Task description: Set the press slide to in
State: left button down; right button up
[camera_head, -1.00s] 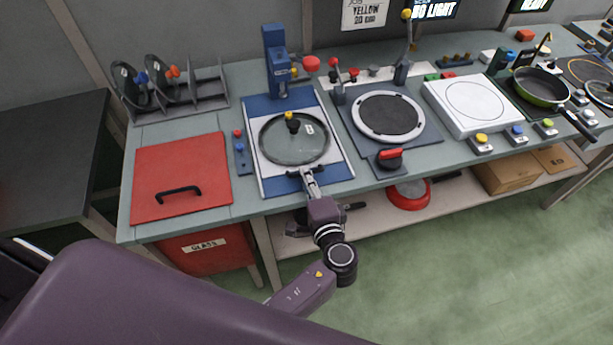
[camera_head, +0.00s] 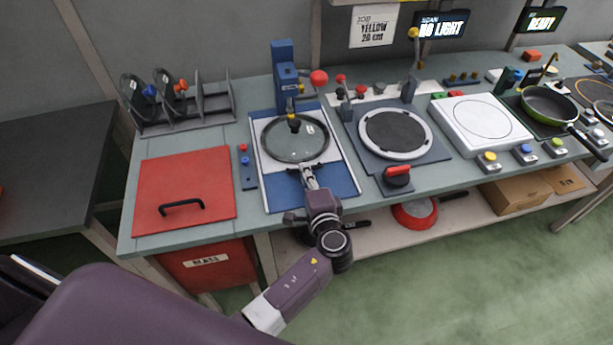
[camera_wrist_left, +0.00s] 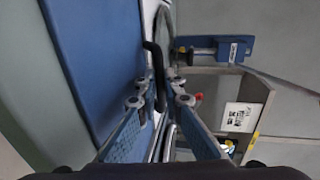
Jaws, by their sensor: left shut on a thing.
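The press slide (camera_head: 262,153) is a pale plate on a blue base (camera_head: 343,181) with light side rails. A round glass lid (camera_head: 316,147) with a black and yellow knob lies on it. The blue press post (camera_head: 284,63) with a red ball lever stands behind, and the lid's far side is close to it. My left gripper (camera_head: 308,169) is at the slide's front edge, shut on the slide's front part. In the left wrist view, its fingers (camera_wrist_left: 161,98) close around a dark bar (camera_wrist_left: 155,66); the exact grip is partly hidden. My right gripper is out of view.
A red hatch (camera_head: 168,175) with a black handle lies left. A lid rack (camera_head: 212,101) stands behind it. A small button strip (camera_head: 248,172) is beside the press. A round dark plate (camera_head: 393,133) and its red-handled knob (camera_head: 398,174) are on the right.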

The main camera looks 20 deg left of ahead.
pick_arm(q)
jog(key=c, duration=2.3)
grip_release()
jog(key=shift+w+a+r, duration=0.1)
jog(key=shift+w, duration=0.05)
jog(key=shift+c, duration=0.2)
jog(key=shift+w, duration=0.1)
jog(key=v, duration=1.2)
